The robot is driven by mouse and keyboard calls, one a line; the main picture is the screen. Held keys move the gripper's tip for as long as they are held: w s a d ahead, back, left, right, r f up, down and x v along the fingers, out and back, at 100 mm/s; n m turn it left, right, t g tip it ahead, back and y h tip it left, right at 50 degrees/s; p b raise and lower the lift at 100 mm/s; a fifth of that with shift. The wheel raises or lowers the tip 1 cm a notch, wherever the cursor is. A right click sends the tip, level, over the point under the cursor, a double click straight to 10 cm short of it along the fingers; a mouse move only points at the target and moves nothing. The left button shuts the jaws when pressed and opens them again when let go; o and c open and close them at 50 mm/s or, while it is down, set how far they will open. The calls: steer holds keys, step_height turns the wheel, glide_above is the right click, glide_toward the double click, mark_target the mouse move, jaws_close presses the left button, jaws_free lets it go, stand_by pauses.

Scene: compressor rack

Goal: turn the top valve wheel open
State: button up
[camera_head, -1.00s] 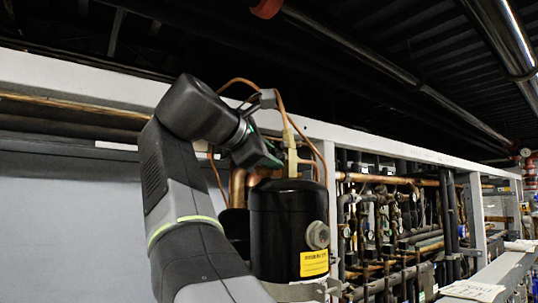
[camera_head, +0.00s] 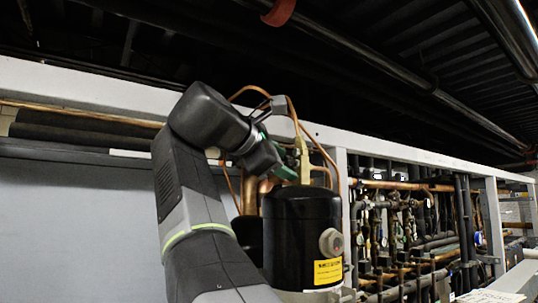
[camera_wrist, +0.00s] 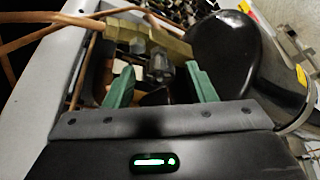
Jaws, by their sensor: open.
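The brass valve (camera_head: 303,160) stands upright on top of a black cylinder (camera_head: 302,225). It also shows in the wrist view as a dull brass body (camera_wrist: 155,43). A small grey stem-like part (camera_wrist: 160,68) sticks out of it toward my gripper; I cannot tell if this is the valve wheel, and no clear round wheel shows. My gripper (camera_wrist: 160,84) has its two green fingers apart, one on each side of this part, with nothing held. In the head view my gripper (camera_head: 286,172) is just left of the valve; contact cannot be told.
Thin copper tubes (camera_head: 297,115) loop above the valve. The black cylinder is close on the right in the wrist view (camera_wrist: 225,50). A white frame beam (camera_head: 85,92) runs behind my arm. Dense piping (camera_head: 400,225) fills the rack at right.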

steer(key=v, duration=1.3)
steer(key=shift+s+a, duration=0.25)
steer(key=shift+w+d, duration=0.1)
steer(key=shift+w, duration=0.05)
steer(key=shift+x, duration=6.65)
steer(key=shift+r, duration=0.1)
